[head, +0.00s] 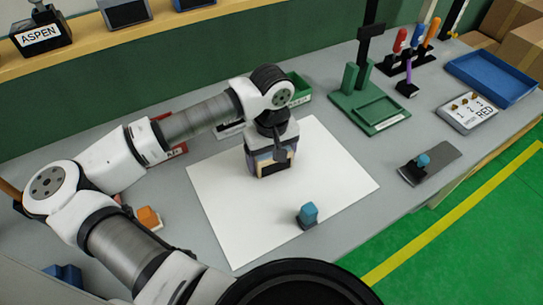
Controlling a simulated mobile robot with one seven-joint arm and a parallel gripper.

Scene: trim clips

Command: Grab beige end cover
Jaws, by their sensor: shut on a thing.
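My gripper (272,170) points down over the white sheet (220,190), near its far edge. It is shut on a small part. Tan patches show at the gripper's end and may be the beige end cover, but the gripper hides most of it and I cannot make out its shape. I cannot tell whether the part touches the sheet. No other beige cover shows clearly elsewhere.
A blue block on a dark base (307,214) stands at the sheet's near edge. An orange part (148,218) lies left. A green fixture (368,110), a tool rack (408,62), a blue tray (492,78) and a grey plate (430,163) stand right. The sheet's right side is clear.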

